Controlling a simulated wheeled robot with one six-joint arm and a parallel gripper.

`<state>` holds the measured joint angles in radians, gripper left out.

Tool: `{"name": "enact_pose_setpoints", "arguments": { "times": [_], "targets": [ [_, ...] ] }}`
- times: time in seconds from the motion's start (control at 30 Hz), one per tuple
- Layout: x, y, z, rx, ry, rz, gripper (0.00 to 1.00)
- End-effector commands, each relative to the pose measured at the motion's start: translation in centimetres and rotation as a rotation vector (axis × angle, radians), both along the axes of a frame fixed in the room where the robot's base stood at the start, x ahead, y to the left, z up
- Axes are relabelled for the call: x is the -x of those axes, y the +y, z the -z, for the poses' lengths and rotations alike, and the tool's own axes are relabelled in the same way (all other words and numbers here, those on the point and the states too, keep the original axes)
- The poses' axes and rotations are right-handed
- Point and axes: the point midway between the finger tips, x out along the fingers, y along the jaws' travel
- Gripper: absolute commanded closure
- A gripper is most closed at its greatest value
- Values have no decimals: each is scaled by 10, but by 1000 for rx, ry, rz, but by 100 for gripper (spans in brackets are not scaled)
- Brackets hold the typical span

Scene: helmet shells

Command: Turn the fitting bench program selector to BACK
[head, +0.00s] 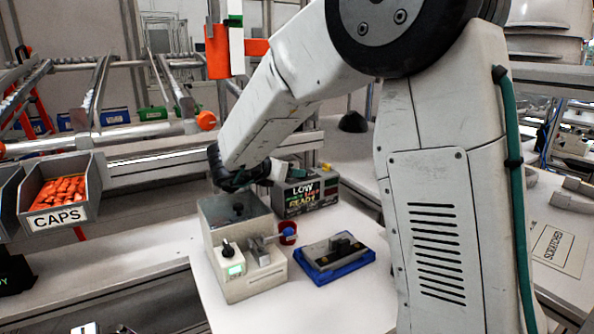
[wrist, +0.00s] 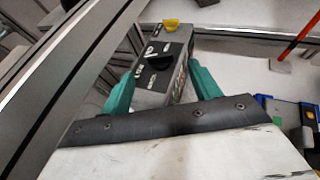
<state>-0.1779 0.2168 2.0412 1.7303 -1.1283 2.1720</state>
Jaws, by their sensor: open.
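A dark box with a lit display (head: 305,194) reading LOW and READY stands at the back of the white bench. In the wrist view its top carries a black selector knob (wrist: 158,63) with small white words around it, too small to read surely. A yellow knob (wrist: 171,24) sits farther along the same top. My gripper (wrist: 163,66) is open, its two teal fingers either side of the black knob in this view. I cannot tell whether they touch it.
A beige unit with a black-and-white knob and green screen (head: 235,268) stands in front. A blue tray (head: 325,276) with a dark part lies to its right. A red-and-blue piece (head: 288,234) stands between. A CAPS bin (head: 60,205) hangs left. A metal rail (wrist: 65,75) passes close left in the wrist view.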

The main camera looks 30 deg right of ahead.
Motion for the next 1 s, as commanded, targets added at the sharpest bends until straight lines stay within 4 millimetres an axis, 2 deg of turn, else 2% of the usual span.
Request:
{"name": "enact_pose_setpoints", "arguments": {
  "times": [0.2,0.33,0.7,0.73,0.87,1.0],
  "targets": [
    [-14,-31,15,1,4,-1,38],
    [-20,-44,19,1,2,-2,38],
    [-23,-51,22,1,1,-2,38],
    [-23,-51,22,1,2,-2,44],
    [-23,-51,22,1,2,-2,80],
    [-23,-51,22,1,2,-3,82]
  ]
}}
